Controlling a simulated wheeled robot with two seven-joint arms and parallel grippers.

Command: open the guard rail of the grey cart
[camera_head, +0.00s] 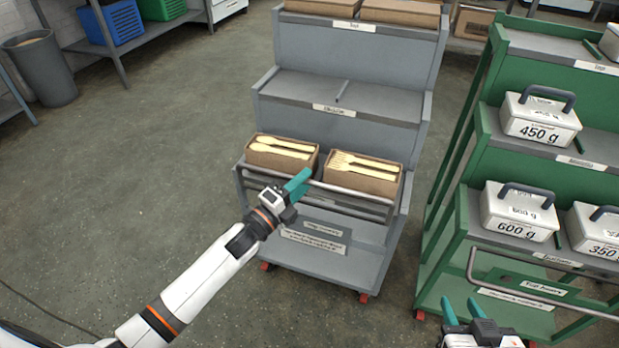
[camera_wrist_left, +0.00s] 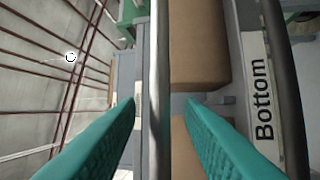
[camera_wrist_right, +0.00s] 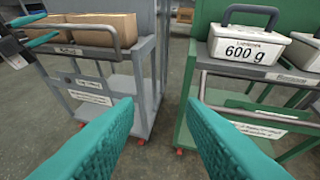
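The grey cart (camera_head: 345,92) stands in the middle of the head view. Its guard rail (camera_head: 350,193) runs across the front of the lower shelf, before two cardboard boxes of wooden cutlery, and looks raised. My left gripper (camera_head: 297,186) is at the rail, left of its middle. In the left wrist view the rail (camera_wrist_left: 159,80) runs between the two teal fingers, which are apart; contact is not clear. My right gripper (camera_head: 464,312) is low in front of the green cart, open and empty in the right wrist view (camera_wrist_right: 165,112).
The green cart (camera_head: 487,165) stands close on the right, with several weight boxes such as the 600 g box (camera_head: 518,212) and its own rail (camera_head: 540,285). A grey bin (camera_head: 40,68) and shelving with a blue crate (camera_head: 112,25) are back left. The floor at left is clear.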

